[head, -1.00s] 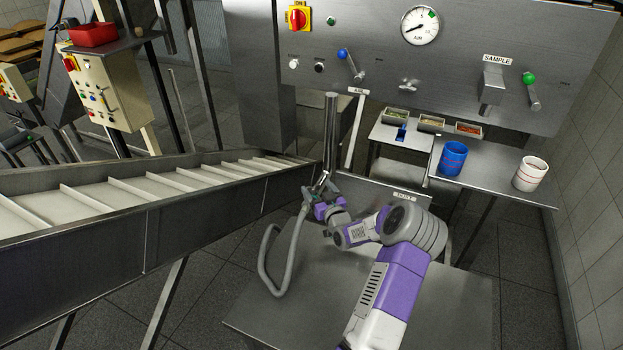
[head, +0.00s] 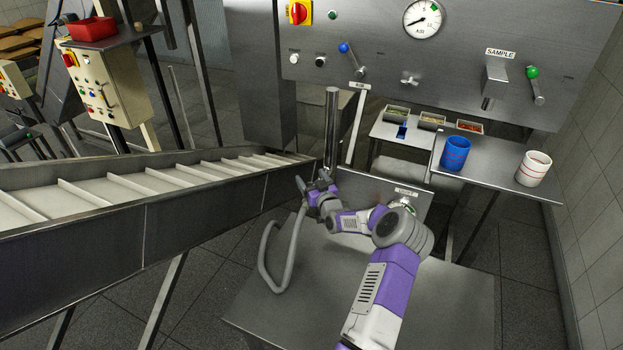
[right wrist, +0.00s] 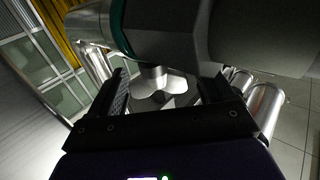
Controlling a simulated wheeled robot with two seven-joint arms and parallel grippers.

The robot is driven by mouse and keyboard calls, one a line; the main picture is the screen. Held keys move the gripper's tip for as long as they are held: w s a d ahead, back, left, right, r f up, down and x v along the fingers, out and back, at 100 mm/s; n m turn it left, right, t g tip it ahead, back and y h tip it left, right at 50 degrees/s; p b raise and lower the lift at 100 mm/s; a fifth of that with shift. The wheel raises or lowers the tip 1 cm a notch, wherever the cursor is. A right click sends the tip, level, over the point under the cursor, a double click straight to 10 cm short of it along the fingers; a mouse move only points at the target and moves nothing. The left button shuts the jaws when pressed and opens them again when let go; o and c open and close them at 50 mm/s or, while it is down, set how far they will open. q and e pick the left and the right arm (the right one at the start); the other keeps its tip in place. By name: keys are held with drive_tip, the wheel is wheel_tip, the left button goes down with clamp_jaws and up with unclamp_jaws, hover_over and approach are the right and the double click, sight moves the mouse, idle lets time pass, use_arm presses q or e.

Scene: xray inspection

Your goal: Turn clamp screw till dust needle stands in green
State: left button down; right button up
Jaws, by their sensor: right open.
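My right gripper (head: 313,180) is open beside the lower end of the upright steel pipe (head: 331,125), near the top of the grey hose (head: 272,262). In the right wrist view, a shiny winged clamp screw (right wrist: 160,84) sits in front of and between the two open fingers (right wrist: 168,88). No grip on it shows. A dark clamp body with a green ring (right wrist: 119,25) is above it. In the head view the screw cannot be made out. The dust gauge panel (head: 350,185) is mostly behind my right arm; its needle cannot be read. My left gripper is not in view.
The slatted conveyor (head: 150,222) runs along the left, close to my right gripper. A steel table (head: 450,295) lies below my arm. Blue (head: 456,153) and white (head: 533,168) cups stand on a side shelf. The upper gauge (head: 422,18) is marked AIR.

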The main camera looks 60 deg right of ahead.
drive_tip(key=shift+w+d, duration=0.1)
drive_tip(key=shift+w, duration=0.05)
drive_tip(key=c, duration=1)
drive_tip(key=shift+o, duration=0.2)
drive_tip(key=shift+m+g+h, duration=0.3)
drive_tip(key=shift+d+m+g+h+b, duration=0.1)
drive_tip(key=shift+m+g+h+b, duration=0.95)
drive_tip(key=shift+m+g+h, duration=0.25)
drive_tip(key=shift+s+d+m+g+h+b, duration=0.15)
drive_tip(key=shift+m+g+h+b, duration=0.45)
drive_tip(key=shift+g, duration=0.4)
drive_tip(key=shift+s+d+m+g+h+b, duration=0.15)
drive_tip(key=shift+m+g+h+b, duration=0.2)
drive_tip(key=shift+m+g+h, duration=0.55)
drive_tip(key=shift+s+g, duration=0.1)
drive_tip(key=shift+g, duration=0.3)
